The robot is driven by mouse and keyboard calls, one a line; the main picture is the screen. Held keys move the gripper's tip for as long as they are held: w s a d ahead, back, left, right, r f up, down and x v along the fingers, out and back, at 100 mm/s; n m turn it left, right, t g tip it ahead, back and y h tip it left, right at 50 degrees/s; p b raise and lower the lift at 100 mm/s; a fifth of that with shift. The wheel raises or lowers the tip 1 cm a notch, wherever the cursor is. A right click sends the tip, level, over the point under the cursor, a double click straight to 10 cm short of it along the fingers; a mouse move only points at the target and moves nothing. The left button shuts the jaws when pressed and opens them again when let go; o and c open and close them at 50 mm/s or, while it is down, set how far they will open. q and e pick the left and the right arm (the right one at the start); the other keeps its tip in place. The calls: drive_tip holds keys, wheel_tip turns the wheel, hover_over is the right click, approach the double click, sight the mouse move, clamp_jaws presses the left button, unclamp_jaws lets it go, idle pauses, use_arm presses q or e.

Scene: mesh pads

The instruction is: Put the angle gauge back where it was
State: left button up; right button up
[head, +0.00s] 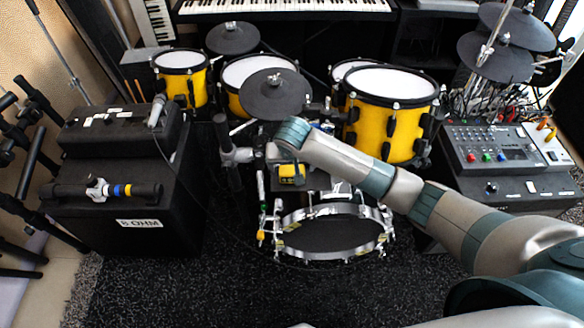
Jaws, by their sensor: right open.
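A small yellow and dark box (291,173), which looks like the angle gauge, is near the middle of the head view. It appears to rest on a grey surface (318,181) just behind the front drum. My right arm reaches in from the right. Its gripper (282,155) points down right at the yellow box and is open. The wrist hides most of the fingers, and I cannot tell whether they touch the box. My left gripper is not in view.
A front drum (330,233) with a dark head and chrome hardware stands below the box. Yellow drums (390,95) with white mesh heads and a dark cymbal pad (274,95) crowd behind. A black amplifier (125,215) stands left, a mixer (495,145) right. Dark carpet (230,290) is clear in front.

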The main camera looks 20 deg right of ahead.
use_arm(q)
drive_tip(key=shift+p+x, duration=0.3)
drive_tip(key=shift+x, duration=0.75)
use_arm(e)
drive_tip(key=v, duration=0.6)
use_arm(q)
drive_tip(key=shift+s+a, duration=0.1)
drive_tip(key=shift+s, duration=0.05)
use_arm(e)
drive_tip(key=s+a+f+n+y, duration=0.2)
drive_tip(key=s+a+f, duration=0.1)
drive_tip(key=s+f, duration=0.5)
drive_tip(key=s+d+f+n, duration=0.1)
drive_tip(key=s+d+f, duration=0.2)
drive_tip(key=s+f, duration=0.6)
drive_tip(key=s+d+f+n+g, duration=0.1)
drive_tip(key=s+d+f+n, duration=0.1)
drive_tip(key=s+f, duration=0.7)
drive_tip(key=s+d, duration=0.1)
drive_tip(key=s, duration=0.7)
drive_tip(key=shift+s+d+f, duration=0.3)
drive_tip(key=shift+s+f, duration=0.05)
drive_tip(key=shift+f, duration=0.05)
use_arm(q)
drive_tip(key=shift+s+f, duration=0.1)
